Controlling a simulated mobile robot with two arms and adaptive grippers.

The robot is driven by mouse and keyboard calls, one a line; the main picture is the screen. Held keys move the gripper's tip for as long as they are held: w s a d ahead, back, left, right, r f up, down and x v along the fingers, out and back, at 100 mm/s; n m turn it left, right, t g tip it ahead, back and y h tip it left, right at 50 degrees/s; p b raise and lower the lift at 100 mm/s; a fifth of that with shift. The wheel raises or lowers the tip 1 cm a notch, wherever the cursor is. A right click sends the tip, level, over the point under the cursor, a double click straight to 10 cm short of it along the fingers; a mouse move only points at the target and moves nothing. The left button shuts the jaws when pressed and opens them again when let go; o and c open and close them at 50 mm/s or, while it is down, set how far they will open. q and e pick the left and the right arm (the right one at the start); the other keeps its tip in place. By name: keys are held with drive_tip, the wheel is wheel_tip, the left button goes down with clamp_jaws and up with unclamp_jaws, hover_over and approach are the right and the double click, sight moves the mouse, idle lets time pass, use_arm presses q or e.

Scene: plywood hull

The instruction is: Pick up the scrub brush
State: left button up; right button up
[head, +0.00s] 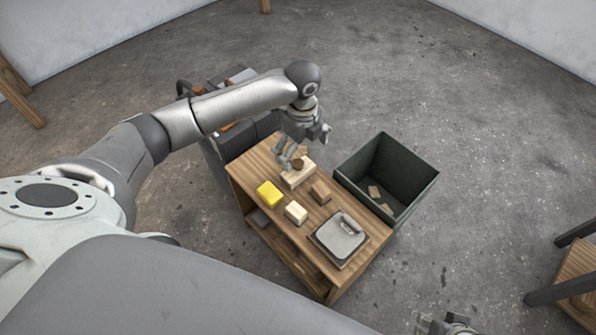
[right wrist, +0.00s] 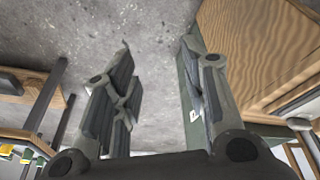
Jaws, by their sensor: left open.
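A pale wooden block with a round brown knob, which looks like the scrub brush (head: 293,180), lies near the far end of the wooden table (head: 248,172) in the head view. My left gripper (head: 293,160) is open right above it, with its fingers close around or over the knob. The fingers partly hide the brush, and I cannot tell whether they touch it. My right gripper (right wrist: 157,60) is open and empty, away from the table. Only a bit of it shows at the bottom edge of the head view (head: 445,324).
On the table are a yellow sponge (head: 269,194), a cream block (head: 296,212), a brown block (head: 320,192) and a grey tray-like item (head: 340,239). A dark green bin (head: 409,155) with scraps stands beside the table. A grey-black cart (head: 218,160) stands behind my left arm.

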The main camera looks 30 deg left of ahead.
sight(300, 164)
use_arm(q)
wheel_tip(300, 164, down, 6)
drive_tip(key=shift+a+r+b, duration=0.1)
drive_tip(key=shift+r+b, duration=0.15)
drive_tip(key=shift+b, duration=0.5)
drive_tip(key=shift+f, duration=0.3)
drive_tip(key=shift+a+f+b, duration=0.25)
drive_tip(key=shift+f+b, duration=0.15)
drive_tip(key=shift+f, duration=0.25)
drive_tip(key=shift+a+f+b, duration=0.2)
drive_tip(key=shift+f+b, duration=0.2)
drive_tip(key=shift+f, duration=1.1)
drive_tip(key=c, duration=0.9)
use_arm(e)
drive_tip(key=r, duration=0.1)
drive_tip(key=r+t, duration=0.1)
drive_tip(key=shift+w+a+r, duration=0.15)
drive_tip(key=shift+w+r, duration=0.2)
drive_tip(key=shift+w, duration=0.05)
use_arm(q)
drive_tip(key=shift+r, duration=0.15)
